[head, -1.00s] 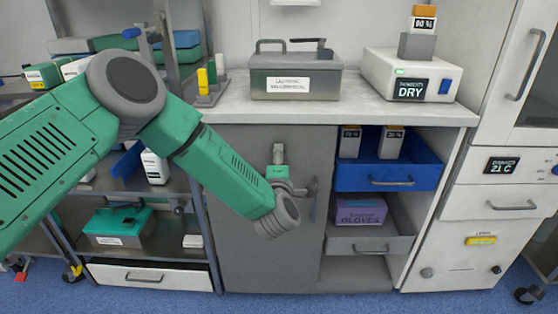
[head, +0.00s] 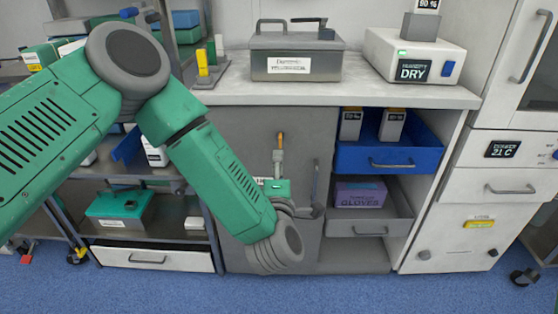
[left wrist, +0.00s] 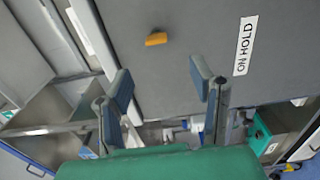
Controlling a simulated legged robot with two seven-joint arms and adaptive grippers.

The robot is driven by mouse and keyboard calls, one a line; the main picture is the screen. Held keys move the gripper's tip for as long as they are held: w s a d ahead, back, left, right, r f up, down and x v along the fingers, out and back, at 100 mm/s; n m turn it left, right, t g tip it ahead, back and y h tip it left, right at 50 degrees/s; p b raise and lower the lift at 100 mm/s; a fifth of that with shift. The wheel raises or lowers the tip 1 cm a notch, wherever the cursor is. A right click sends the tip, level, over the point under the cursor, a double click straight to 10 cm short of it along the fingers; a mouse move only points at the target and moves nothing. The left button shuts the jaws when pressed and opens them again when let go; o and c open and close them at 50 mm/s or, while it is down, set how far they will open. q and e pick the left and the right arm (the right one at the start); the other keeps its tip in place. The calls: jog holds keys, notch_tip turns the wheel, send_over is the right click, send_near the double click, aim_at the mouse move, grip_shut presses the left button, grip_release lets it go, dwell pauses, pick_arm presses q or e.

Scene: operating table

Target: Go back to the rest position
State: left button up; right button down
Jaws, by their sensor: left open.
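My left arm reaches in from the left in the head view, in front of a grey cabinet door (head: 235,140). My left gripper (left wrist: 162,82) is open and empty in the left wrist view, its two blue-padded fingers spread apart. The grey door also fills much of that view (left wrist: 185,60), with an orange piece (left wrist: 156,39) and an "ON HOLD" label (left wrist: 245,45). In the head view the gripper is mostly hidden behind its own wrist. I cannot tell whether it touches the door. My right gripper is not in view.
A grey lidded case (head: 291,66) and a white "DRY" device (head: 414,52) stand on the counter (head: 350,92). Right of the door are an open blue drawer (head: 385,158) and an open grey drawer (head: 371,225). A shelf cart (head: 150,172) stands behind my arm. Blue floor shows in front.

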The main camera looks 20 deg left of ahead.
pick_arm(q)
jog(key=shift+s, duration=0.1)
dwell(0.3)
jog(key=s+f+m+g+h+p, duration=0.4)
jog(key=s+f+m+g+h, duration=0.25)
jog(key=s+f+m, duration=0.65)
jog(key=s+a+f+m+g+p, duration=0.1)
jog(key=s+a+m+g, duration=0.3)
jog(key=s, duration=0.7)
jog(key=s+a+f+m+g+y+p, duration=0.1)
jog(key=s+a+f+m+g, duration=0.3)
jog(key=s, duration=0.7)
jog(key=a+m+g, duration=0.1)
jog(key=a+g, duration=0.1)
jog(key=a, duration=0.1)
jog(key=shift+s+a+f+p, duration=0.2)
jog(key=shift+s+p, duration=0.1)
jog(key=shift+s, duration=0.1)
jog(key=shift+y, duration=0.25)
